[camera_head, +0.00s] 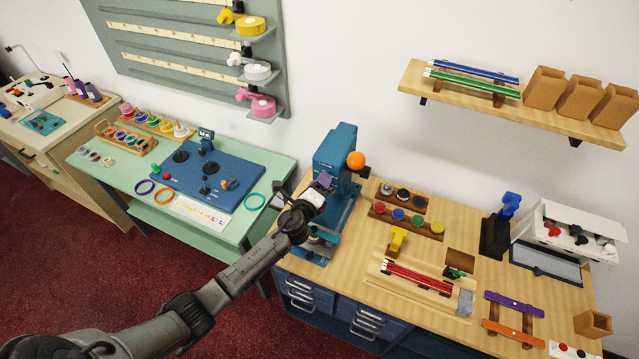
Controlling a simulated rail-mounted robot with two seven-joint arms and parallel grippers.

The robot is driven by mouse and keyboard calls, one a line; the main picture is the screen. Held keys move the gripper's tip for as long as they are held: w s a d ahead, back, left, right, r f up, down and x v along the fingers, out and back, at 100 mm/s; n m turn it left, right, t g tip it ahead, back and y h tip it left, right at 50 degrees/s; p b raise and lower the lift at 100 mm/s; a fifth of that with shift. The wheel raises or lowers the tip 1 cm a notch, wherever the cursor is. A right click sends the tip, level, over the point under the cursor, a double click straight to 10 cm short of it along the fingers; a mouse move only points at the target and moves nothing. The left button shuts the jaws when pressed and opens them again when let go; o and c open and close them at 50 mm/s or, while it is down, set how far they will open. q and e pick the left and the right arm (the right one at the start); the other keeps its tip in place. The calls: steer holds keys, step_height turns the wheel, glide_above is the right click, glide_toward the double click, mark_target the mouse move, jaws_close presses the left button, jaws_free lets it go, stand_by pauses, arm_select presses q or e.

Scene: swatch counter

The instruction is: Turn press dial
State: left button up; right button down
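The blue press (336,150) stands upright at the left end of the wooden counter. It has an orange ball knob (356,159) on its upper right side. My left arm reaches in from the lower left, and my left gripper (313,193) is at the front of the press, below and left of the knob. A small pale face shows at the gripper, but I cannot tell whether it is the dial or part of the gripper. The fingertips are too small and overlapped to show whether they are open or touching the press. My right gripper is not in view.
The wooden counter (460,230) carries a rack of coloured knobs (405,217), red rods (418,278) and a white box (570,232) to the right. A green table (110,175) with a blue board (215,172) stands left. A shelf (450,98) hangs above.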

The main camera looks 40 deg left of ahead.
arm_select(q)
steer(key=v, duration=1.4)
steer(key=shift+b, duration=0.3)
steer(key=shift+w, duration=0.1)
